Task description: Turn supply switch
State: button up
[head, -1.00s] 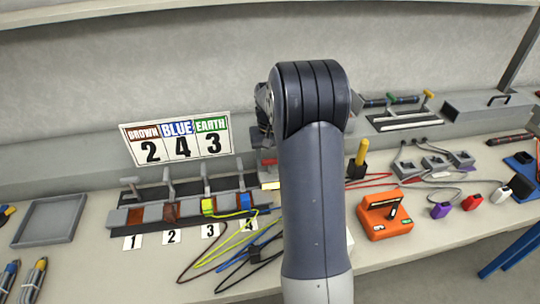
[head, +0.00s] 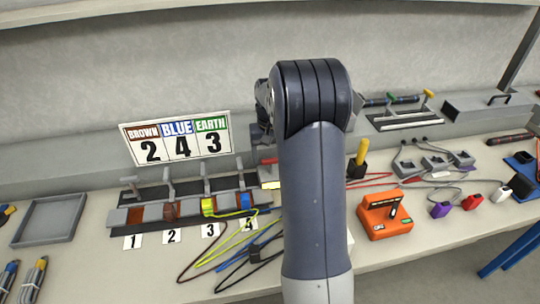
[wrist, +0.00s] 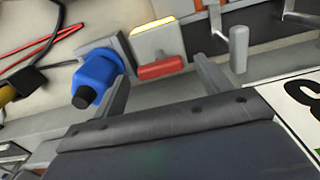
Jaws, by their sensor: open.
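The supply switch (wrist: 160,68) has a red handle on a light grey block with a bright yellow panel; it shows in the upper middle of the wrist view. In the head view the switch (head: 268,162) is partly hidden behind my arm, at the right end of the terminal row. My gripper (wrist: 163,72) is open, with its two grey fingers to either side of the red handle. No object is held. I cannot tell whether a finger touches the switch. In the head view my gripper is mostly hidden by my arm.
A blue part with a black tip (wrist: 97,78) lies close beside the left finger in the wrist view. Numbered terminals with upright levers (head: 170,205) stand left of the switch, with loose wires in front. A number sign (head: 178,138) stands behind. An orange tester (head: 385,215) sits right.

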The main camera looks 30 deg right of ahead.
aim_at(270, 159)
notch_tip(270, 159, up, 10)
dwell(0.3)
jog(key=shift+f, duration=0.1)
notch_tip(270, 159, down, 11)
jog(key=shift+r, duration=0.1)
dwell(0.6)
jog(key=shift+r, duration=0.15)
